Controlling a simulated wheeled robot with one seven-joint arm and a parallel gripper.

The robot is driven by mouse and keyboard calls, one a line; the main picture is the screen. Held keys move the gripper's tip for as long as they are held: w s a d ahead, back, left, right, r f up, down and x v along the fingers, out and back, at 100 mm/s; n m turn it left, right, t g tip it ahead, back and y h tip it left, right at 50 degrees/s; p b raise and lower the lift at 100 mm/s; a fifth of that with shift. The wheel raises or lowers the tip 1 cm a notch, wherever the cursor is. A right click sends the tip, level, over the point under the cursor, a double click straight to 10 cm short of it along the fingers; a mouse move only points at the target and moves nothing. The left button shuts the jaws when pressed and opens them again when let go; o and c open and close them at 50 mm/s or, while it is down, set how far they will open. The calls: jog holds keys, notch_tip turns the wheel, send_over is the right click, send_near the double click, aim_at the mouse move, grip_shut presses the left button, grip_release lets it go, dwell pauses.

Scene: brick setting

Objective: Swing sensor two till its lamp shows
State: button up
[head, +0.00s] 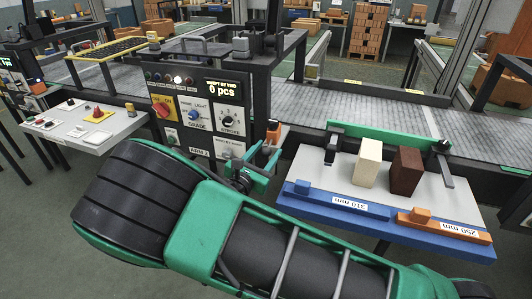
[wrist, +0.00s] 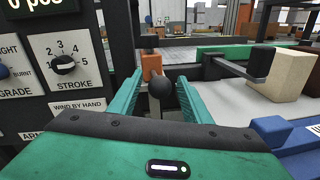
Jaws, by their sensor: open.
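My gripper (head: 256,160) is at the right side of the control panel in the head view. In the wrist view its two green fingers (wrist: 162,92) stand apart around a black ball knob (wrist: 162,84), with no clear contact visible. An orange block with a dark cap (wrist: 151,65) stands just behind the knob; it also shows in the head view (head: 273,134). No readable label marks any part as sensor two, and I cannot tell whether this block is it. No lit lamp shows on the block.
The control panel (head: 205,100) has a lamp row with one white lamp lit, a display reading 0 pcs and dials. A blue-edged table (head: 330,207) at right holds a cream brick (head: 368,162) and a dark brown brick (head: 406,170). A grey conveyor (head: 360,118) runs behind.

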jog(key=v, duration=1)
jog(key=shift+s+a, duration=0.2)
jog(key=shift+s, duration=0.1)
jog(key=shift+f, duration=0.1)
